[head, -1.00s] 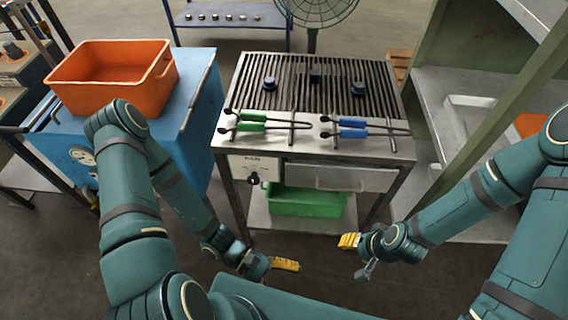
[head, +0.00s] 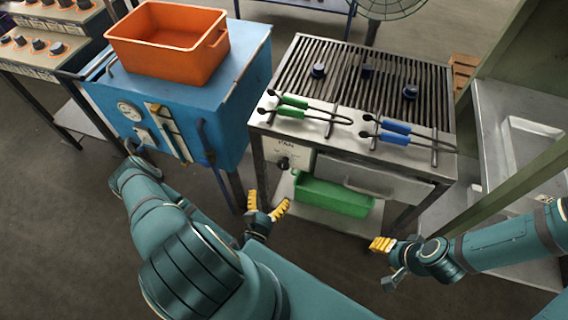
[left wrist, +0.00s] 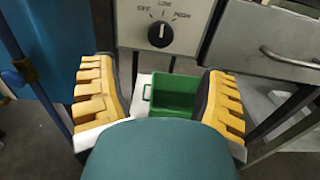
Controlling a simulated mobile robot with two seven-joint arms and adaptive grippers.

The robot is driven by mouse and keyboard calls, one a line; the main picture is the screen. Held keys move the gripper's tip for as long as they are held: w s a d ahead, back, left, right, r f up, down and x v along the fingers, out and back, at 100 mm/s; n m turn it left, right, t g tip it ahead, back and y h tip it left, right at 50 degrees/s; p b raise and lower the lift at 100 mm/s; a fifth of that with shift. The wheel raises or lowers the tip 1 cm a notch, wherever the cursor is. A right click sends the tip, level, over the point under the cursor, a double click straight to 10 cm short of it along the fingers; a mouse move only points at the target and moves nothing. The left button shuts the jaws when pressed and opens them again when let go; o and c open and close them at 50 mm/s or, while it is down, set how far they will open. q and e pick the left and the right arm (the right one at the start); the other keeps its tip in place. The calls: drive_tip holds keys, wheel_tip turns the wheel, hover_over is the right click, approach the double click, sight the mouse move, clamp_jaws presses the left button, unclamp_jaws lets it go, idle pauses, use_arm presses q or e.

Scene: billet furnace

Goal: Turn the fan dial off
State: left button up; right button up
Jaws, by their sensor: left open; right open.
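The fan dial (head: 284,163) is a black knob on the pale panel at the left front of the grill. In the left wrist view the dial (left wrist: 160,34) sits under OFF, LOW and HIGH labels, and its pale mark seems to point up towards LOW. My left gripper (head: 266,204) is open and empty, below and in front of the dial. Its yellow-padded fingers (left wrist: 160,88) are spread wide, with the dial beyond and between them, not touched. My right gripper (head: 386,262) is open and empty, low in front of the grill's right side.
The grill (head: 375,85) carries green-handled tongs (head: 292,107), blue-handled tongs (head: 395,132) and several dark round pieces. A green bin (head: 335,196) sits on its lower shelf. Left is a blue cabinet (head: 185,100) with an orange crate (head: 170,45) and a projecting handle. A drawer is right of the dial.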

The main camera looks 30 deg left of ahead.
sight(283, 166)
use_arm(q)
drive_tip(key=b+x, duration=0.2)
drive_tip(key=x, duration=1)
drive_tip(key=shift+w+r, duration=0.1)
drive_tip(key=shift+w, duration=0.1)
